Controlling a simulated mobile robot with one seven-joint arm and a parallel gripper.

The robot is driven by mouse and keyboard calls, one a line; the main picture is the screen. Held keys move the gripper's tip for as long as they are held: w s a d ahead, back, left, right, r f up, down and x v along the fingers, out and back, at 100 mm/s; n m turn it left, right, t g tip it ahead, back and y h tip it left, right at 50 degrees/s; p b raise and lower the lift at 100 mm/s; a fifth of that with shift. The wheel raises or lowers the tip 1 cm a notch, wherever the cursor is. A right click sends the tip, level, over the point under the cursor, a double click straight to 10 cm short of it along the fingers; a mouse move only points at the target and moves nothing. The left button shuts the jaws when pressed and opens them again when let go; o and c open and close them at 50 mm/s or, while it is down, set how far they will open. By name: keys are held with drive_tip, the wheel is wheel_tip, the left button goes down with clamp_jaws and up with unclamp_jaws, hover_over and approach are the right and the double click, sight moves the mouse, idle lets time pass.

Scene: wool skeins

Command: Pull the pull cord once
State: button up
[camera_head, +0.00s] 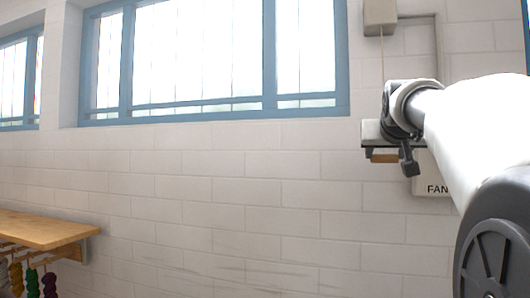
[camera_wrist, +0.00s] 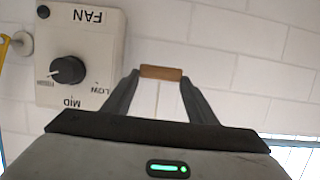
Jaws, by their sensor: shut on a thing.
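A short wooden pull handle (camera_wrist: 162,73) sits between the two fingertips of my gripper (camera_wrist: 160,77) in the wrist view, and the fingers are shut on it. In the head view the handle (camera_head: 384,158) shows just below my gripper. The thin pull cord (camera_head: 382,55) runs down from a beige box (camera_head: 380,14) high on the wall. Its lower part is hidden behind my wrist in the head view.
A fan control box (camera_wrist: 80,55) with a black knob (camera_wrist: 68,70) is on the wall beside the handle. A blue-framed window (camera_head: 200,55) is to the left. A wooden shelf (camera_head: 40,228) with hanging wool skeins (camera_head: 32,280) is at the lower left.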

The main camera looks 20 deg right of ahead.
idle(1.7)
drive_tip(key=o, duration=1.1)
